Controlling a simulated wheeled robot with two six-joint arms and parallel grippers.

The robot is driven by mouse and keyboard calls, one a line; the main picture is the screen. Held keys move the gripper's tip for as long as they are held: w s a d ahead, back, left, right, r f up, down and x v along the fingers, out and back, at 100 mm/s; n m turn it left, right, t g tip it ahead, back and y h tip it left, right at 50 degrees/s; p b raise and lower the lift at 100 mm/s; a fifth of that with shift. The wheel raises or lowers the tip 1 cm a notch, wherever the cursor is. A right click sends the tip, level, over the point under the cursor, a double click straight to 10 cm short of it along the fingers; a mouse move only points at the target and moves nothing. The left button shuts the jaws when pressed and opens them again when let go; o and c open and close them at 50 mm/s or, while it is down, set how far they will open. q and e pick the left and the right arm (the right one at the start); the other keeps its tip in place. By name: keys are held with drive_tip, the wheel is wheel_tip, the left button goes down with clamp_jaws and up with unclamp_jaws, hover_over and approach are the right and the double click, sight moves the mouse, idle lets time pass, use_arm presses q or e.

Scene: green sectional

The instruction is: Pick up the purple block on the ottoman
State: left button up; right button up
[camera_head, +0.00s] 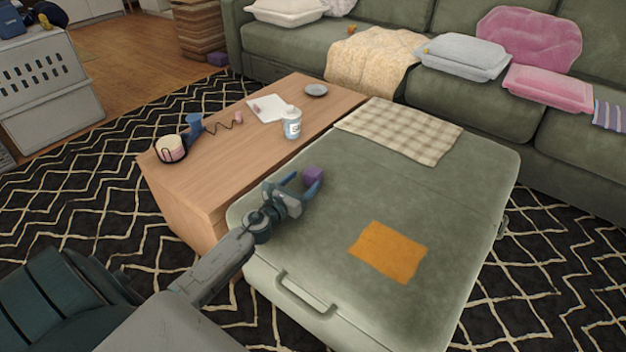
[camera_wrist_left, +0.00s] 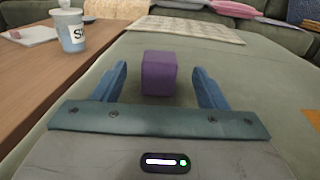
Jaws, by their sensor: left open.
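The purple block (camera_head: 313,175) sits on the green ottoman (camera_head: 300,235), near its left edge beside the wooden table. My left gripper (camera_head: 302,184) is open at the block, low over the ottoman. In the left wrist view the purple block (camera_wrist_left: 159,73) stands upright between the two blue fingers (camera_wrist_left: 160,88), towards their tips. Gaps show on both sides of it, so the fingers look apart from it. My right gripper is in neither view.
A wooden coffee table (camera_head: 235,160) adjoins the ottoman, with a white-and-blue cup (camera_head: 291,124) near. A checkered cloth (camera_head: 400,130) and an orange cloth (camera_head: 388,251) lie on the ottoman. A green sofa (camera_head: 480,100) stands behind. The ottoman's middle is clear.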

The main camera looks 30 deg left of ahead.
sight(309, 175)
use_arm(q)
drive_tip(key=shift+w, duration=3)
drive_tip(key=c, duration=1.1)
drive_tip(key=shift+o, duration=0.2)
